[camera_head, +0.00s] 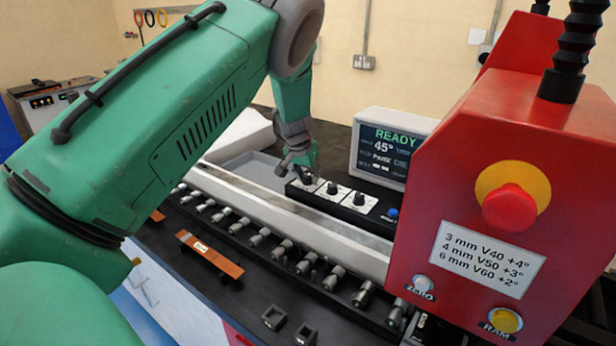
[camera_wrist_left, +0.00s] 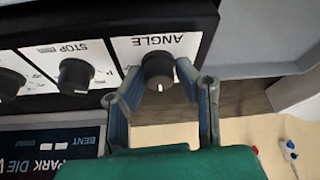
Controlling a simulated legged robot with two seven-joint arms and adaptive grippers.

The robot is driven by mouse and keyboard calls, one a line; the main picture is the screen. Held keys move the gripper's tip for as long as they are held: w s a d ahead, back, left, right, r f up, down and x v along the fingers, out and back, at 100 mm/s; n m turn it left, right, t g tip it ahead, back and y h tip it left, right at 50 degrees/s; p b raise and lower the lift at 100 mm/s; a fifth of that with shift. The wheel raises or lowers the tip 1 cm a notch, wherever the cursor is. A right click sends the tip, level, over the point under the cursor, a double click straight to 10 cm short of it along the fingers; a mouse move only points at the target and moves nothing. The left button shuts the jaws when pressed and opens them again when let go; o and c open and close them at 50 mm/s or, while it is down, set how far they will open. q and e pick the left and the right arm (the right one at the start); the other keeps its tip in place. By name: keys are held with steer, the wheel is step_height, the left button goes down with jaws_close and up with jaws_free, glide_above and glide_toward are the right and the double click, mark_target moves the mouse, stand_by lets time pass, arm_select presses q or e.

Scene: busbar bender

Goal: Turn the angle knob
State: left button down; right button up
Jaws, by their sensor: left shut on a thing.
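The black angle knob (camera_wrist_left: 158,66) sits on a white plate marked ANGLE, upside down in the left wrist view, with a white pointer line on it. My left gripper (camera_head: 306,178) reaches down to the left end of the control panel (camera_head: 362,222) in the head view. In the left wrist view its two fingers (camera_wrist_left: 159,78) stand on either side of the angle knob, shut on it. The fingers and arm partly hide the knob in the head view. The display (camera_head: 384,150) reads READY and 45°. My right gripper is not in view.
A STOP knob (camera_wrist_left: 75,76) is close beside the angle knob. The red machine housing (camera_head: 500,150), with a red button (camera_head: 509,207), stands at the right. Several small metal tools line the rail in front. A copper bar (camera_head: 208,255) lies at the left.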

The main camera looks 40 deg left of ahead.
arm_select(q)
steer(key=shift+n+y, duration=0.7)
steer(key=shift+n, duration=1)
steer(key=shift+n+g+y, duration=0.6)
steer(key=shift+n+g, duration=0.2)
steer(key=shift+n, duration=1.3)
steer(key=c, duration=1.2)
jaws_free()
steer(key=shift+w, duration=0.1)
steer(key=v, duration=1.2)
steer(key=shift+w, duration=0.1)
